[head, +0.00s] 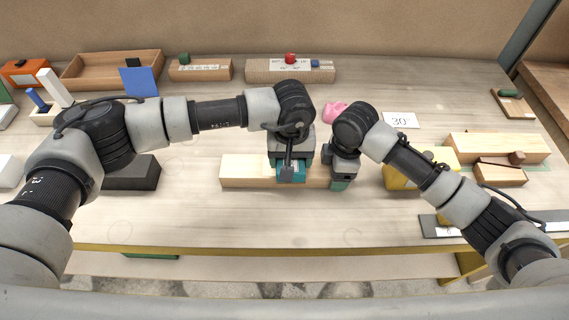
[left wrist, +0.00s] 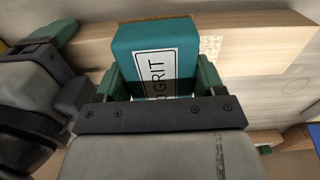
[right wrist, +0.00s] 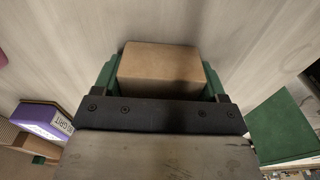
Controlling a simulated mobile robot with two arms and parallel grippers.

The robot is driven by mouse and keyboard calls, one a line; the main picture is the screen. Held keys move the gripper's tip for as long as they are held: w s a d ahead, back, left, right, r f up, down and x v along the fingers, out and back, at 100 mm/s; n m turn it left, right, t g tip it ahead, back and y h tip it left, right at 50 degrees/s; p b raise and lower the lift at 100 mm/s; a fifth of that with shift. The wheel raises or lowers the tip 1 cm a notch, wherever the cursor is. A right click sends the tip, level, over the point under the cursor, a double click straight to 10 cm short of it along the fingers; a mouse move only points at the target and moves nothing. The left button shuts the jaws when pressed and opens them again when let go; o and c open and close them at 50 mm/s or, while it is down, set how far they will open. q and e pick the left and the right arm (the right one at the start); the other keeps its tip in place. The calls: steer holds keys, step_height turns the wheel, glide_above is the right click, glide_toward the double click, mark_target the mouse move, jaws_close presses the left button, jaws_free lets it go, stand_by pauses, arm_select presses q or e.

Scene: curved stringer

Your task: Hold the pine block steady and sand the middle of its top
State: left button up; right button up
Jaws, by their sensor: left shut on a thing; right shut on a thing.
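The pine block (head: 243,171) lies lengthwise on the bench in the head view. My left gripper (head: 290,168) is shut on a teal sanding block (left wrist: 137,50) with a GRIT label, seen on or just above the pine top near its middle; contact is hard to tell. In the left wrist view the pine block (left wrist: 270,42) passes behind it, with a slightly darker patch beside the sanding block. My right gripper (head: 341,180) is shut on the right end of the pine block; that end (right wrist: 162,68) shows between its green fingers in the right wrist view.
A yellow block (head: 398,178) stands right of my right gripper. A dark block (head: 135,174) lies to the left. A pink object (head: 334,111) and a white card (head: 401,120) lie behind. A wooden tray (head: 140,57) stands at the back.

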arm_select(q)
steer(key=shift+a, duration=0.15)
steer(key=shift+a+f, duration=0.15)
steer(key=shift+a, duration=1.15)
steer(key=shift+s+d, duration=0.1)
steer(key=shift+d, duration=1.35)
steer(key=shift+a+r, duration=0.15)
steer(key=shift+a, duration=0.55)
steer(key=shift+a+r, duration=0.1)
steer(key=shift+a, duration=0.6)
